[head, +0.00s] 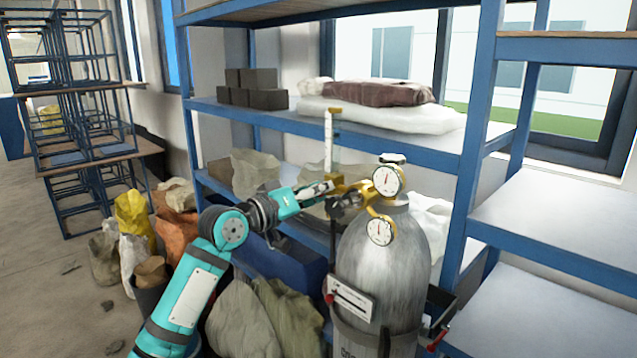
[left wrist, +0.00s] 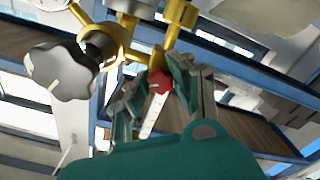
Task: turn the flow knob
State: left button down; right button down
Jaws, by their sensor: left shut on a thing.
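A grey gas cylinder (head: 375,265) stands upright with a brass regulator on top, an upper gauge (head: 387,180) and a lower gauge (head: 380,231). A clear flow tube (head: 329,145) rises at its left. My left gripper (head: 330,187) reaches the regulator from the left. In the left wrist view, the left gripper (left wrist: 157,88) is shut on a small red knob (left wrist: 159,80), seemingly the flow knob, with a white strip. A dark lobed knob (left wrist: 63,72) with a white mark sits to its left, apart from the fingers. The fingers partly hide the red knob.
Blue shelving (head: 330,118) with sacks and dark blocks (head: 252,88) stands close behind the cylinder. Sacks (head: 265,320) crowd the floor at its left. Empty pale shelves (head: 560,222) are at the right. Open floor (head: 60,290) shows at far left.

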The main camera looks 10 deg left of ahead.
pick_arm(q)
jog(key=shift+n+p, duration=0.9)
jog(key=shift+n, duration=0.9)
jog(key=shift+f, duration=0.1)
jog(key=c, duration=1.3)
grip_release()
jog(key=shift+o, duration=1.1)
jog(key=shift+d, duration=0.1)
jog(key=v, duration=1.2)
jog(key=shift+a, duration=0.2)
